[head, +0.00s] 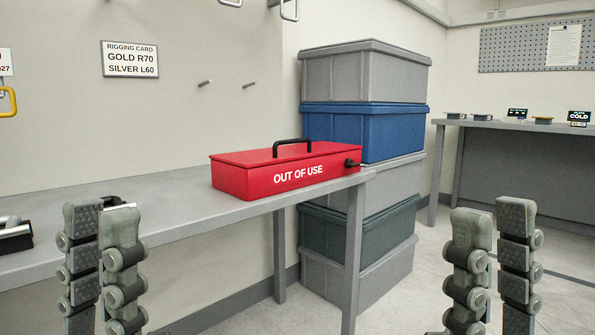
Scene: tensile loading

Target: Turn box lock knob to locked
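A red box (240,180) marked "OUT OF USE" sits on the right end of the grey table (185,226), its lid down and a black handle (293,147) on top. My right gripper (493,220) is at the lower right, right of the table end, fingers apart and empty. Neither gripper touches the box.
Stacked grey, blue and dark green bins (365,130) stand behind the table's right end. A second table (520,125) with small items is at the back right. Dark metal parts (14,238) lie on the table's left. Floor right of the table is clear.

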